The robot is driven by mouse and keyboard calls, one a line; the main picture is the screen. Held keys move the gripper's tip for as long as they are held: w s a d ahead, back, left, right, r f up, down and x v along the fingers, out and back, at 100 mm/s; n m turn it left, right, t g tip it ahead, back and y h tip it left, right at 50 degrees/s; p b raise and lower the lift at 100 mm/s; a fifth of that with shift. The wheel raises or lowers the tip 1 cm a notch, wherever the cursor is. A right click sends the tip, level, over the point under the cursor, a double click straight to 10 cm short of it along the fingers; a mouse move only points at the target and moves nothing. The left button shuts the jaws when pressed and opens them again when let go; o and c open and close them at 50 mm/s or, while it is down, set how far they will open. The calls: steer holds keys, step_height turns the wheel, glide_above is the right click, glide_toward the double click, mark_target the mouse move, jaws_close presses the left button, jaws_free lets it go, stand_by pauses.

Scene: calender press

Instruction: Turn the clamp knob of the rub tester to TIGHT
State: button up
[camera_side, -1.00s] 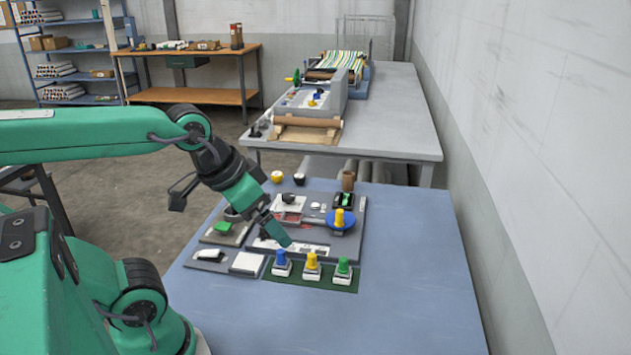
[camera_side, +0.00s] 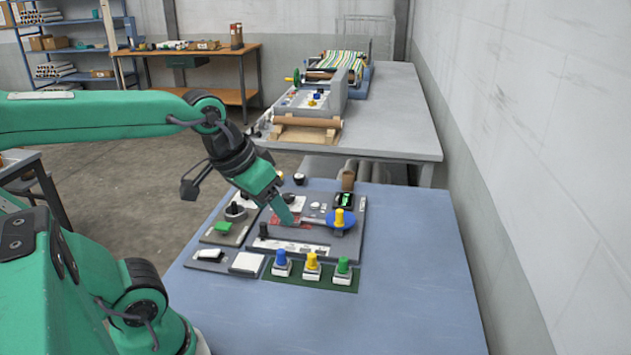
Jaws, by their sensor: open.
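The rub tester (camera_side: 319,247) is a dark grey panel on the blue table. It bears a red patch, a white label strip and a blue disc (camera_side: 348,221) with a yellow knob (camera_side: 339,217). A black knob on a white plate (camera_side: 298,204) sits at its back left, partly hidden by my gripper. A black upright peg (camera_side: 263,230) stands at its front left. I cannot tell which of these is the clamp knob, nor read a TIGHT mark. My gripper (camera_side: 290,220) is open and empty, pointing down over the red patch, beside the plate with the black knob.
Blue, yellow and green knobs (camera_side: 312,261) stand in a row on a green mat in front. A panel with a round black-topped part and green block (camera_side: 223,228) lies left. A brown cup (camera_side: 348,180) stands behind. The table's right side is clear.

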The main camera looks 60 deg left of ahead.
steer(key=w+a+r+n+g, duration=0.1)
steer(key=w+a+r+n, duration=0.1)
steer(key=w+a+n, duration=0.6)
steer(key=n+g, duration=0.4)
steer(key=n, duration=1.6)
glide_above(288, 195)
step_height(288, 195, down, 16)
steer(key=shift+f, duration=0.25)
steer(key=shift+f, duration=0.1)
steer(key=shift+f, duration=3.85)
steer(key=shift+c, duration=0.5)
